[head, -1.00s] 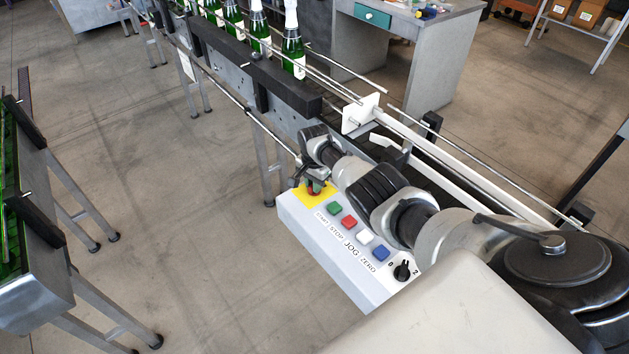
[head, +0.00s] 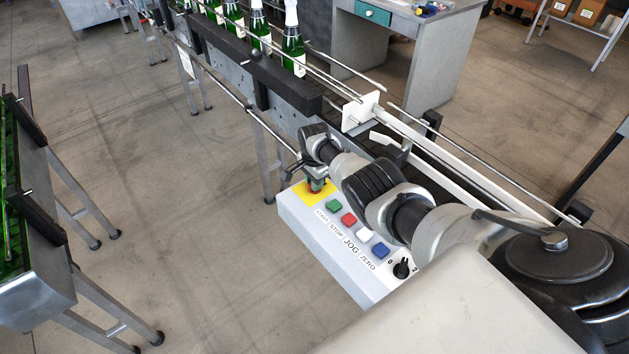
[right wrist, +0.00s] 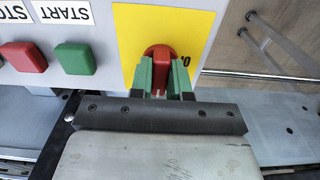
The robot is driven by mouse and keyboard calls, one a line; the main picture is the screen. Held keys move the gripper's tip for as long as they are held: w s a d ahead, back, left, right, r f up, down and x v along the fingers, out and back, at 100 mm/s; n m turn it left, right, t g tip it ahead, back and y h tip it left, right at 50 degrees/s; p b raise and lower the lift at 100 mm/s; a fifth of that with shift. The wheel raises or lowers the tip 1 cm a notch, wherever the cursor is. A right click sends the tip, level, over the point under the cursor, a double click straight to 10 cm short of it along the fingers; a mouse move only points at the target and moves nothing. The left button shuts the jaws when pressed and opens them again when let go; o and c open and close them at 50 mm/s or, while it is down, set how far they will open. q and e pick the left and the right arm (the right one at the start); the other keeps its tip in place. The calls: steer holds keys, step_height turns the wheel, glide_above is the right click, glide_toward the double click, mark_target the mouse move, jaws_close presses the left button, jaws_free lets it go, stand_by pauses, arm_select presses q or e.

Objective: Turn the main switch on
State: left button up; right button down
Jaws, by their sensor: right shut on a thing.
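The main switch is a red rotary knob (right wrist: 158,54) on a yellow plate (right wrist: 198,30) at the end of the white control box (head: 340,265). In the head view the yellow plate (head: 327,187) shows, with the knob mostly hidden by my gripper. My right gripper (head: 316,186) is at the knob. In the right wrist view its green fingertips (right wrist: 160,76) lie on both sides of the knob's handle, shut on it. The handle runs up and down in that view. A mark like "0" shows just right of it. My left gripper is not in view.
Green (head: 334,207), red (head: 349,220), white (head: 365,236) and blue (head: 381,250) buttons and a black selector (head: 402,269) line the box. A conveyor with green bottles (head: 292,47) runs behind.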

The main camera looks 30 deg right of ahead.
steer(key=c, duration=1.1)
jaws_free()
steer(key=shift+r, duration=0.1)
step_height(320, 180, up, 6)
steer(key=p, duration=0.3)
step_height(320, 180, up, 4)
steer(key=shift+f, duration=0.25)
steer(key=shift+r, duration=0.65)
